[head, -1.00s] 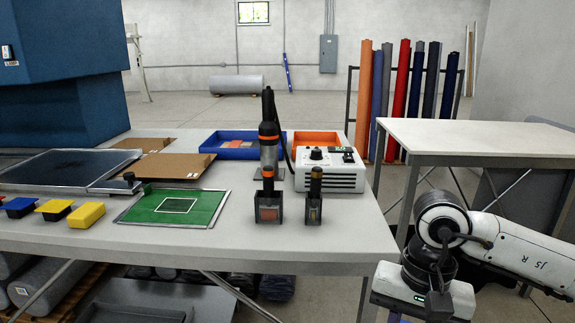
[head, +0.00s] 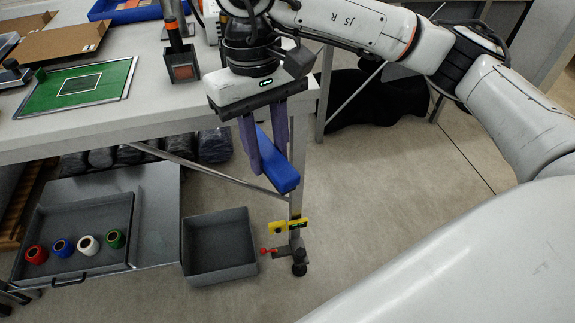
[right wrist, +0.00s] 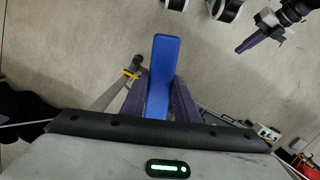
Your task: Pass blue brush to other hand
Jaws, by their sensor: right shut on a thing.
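My right gripper (head: 268,160) hangs off the table's right front corner in the head view, its purple fingers pointing down. It is shut on the blue brush (head: 283,178), a plain blue block-like piece whose end sticks out past the fingers. The right wrist view shows the brush (right wrist: 163,60) pinched between the two fingers, its lower part hidden. My left gripper (right wrist: 258,40) shows small at the upper right of the right wrist view, apart from the brush. Whether its purple fingers are open or shut is unclear. It is out of the head view.
The white table (head: 140,118) fills the upper left, with a green mat (head: 50,90) and a holder (head: 181,70) on it. Below are a grey tray (head: 105,225) with several coloured rolls and an empty grey bin (head: 220,240).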

